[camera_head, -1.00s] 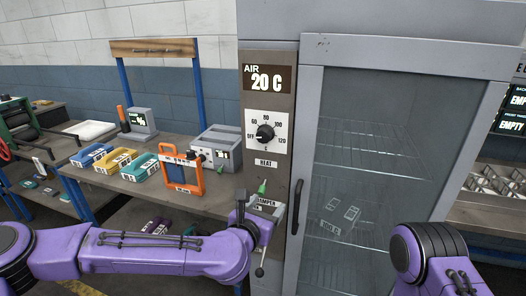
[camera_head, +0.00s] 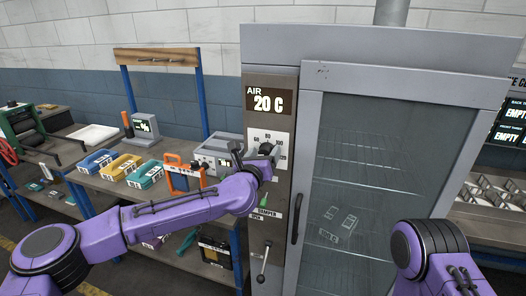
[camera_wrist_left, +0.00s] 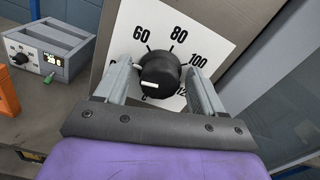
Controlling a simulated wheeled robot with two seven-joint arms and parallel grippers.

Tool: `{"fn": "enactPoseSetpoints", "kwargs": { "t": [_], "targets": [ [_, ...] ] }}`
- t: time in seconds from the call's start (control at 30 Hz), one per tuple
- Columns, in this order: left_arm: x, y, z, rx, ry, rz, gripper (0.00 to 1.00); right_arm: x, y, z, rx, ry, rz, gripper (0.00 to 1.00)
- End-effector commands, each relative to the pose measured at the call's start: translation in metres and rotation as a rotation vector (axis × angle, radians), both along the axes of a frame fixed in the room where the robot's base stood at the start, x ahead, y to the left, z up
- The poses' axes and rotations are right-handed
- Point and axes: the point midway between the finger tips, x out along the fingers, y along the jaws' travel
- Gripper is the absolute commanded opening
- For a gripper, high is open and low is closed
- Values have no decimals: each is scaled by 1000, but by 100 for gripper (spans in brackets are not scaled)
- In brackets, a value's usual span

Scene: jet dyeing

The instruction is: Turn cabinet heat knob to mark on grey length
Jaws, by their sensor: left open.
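The heat knob (camera_wrist_left: 160,74) is a black dial on a white scale plate (camera_wrist_left: 213,44) on the grey cabinet (camera_head: 380,48). In the left wrist view its white pointer line points left, toward the low end of the scale; 60, 80 and 100 are readable and the other marks are partly hidden. My left gripper (camera_wrist_left: 163,82) is open, with one finger on each side of the knob; I cannot tell whether they touch it. In the head view my left gripper (camera_head: 264,158) covers the lower part of the dial. The air display (camera_head: 269,101) reads 20 C. My right gripper is out of view; only its purple arm shows.
A damper lever (camera_head: 263,262) hangs below the dial, left of the glass door handle (camera_head: 297,218). Left of the cabinet a bench holds an orange frame (camera_head: 184,172), a grey control box (camera_head: 218,152) and blue, yellow and teal blocks.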

Motion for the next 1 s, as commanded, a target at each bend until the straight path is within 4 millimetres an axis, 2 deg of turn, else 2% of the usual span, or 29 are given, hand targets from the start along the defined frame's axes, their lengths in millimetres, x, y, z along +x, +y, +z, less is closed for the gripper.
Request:
{"fn": "enactPoseSetpoints", "kwargs": {
  "t": [0.1, 0.13, 0.2, 0.3, 0.67, 1.0],
  "targets": [
    [0, 0, 0, 0, 0, 0, 69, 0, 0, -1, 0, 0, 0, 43],
    [0, 0, 0, 0, 0, 0, 65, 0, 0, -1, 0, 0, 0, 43],
    [0, 0, 0, 0, 0, 0, 43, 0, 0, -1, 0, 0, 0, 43],
    [-1, 0, 0, 0, 0, 0, 15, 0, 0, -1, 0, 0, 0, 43],
    [0, 2, 1, 13, -8, 2, 14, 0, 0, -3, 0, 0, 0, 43],
    [-1, 0, 0, 180, -67, 2, 14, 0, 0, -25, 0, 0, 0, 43]
  ]
}}
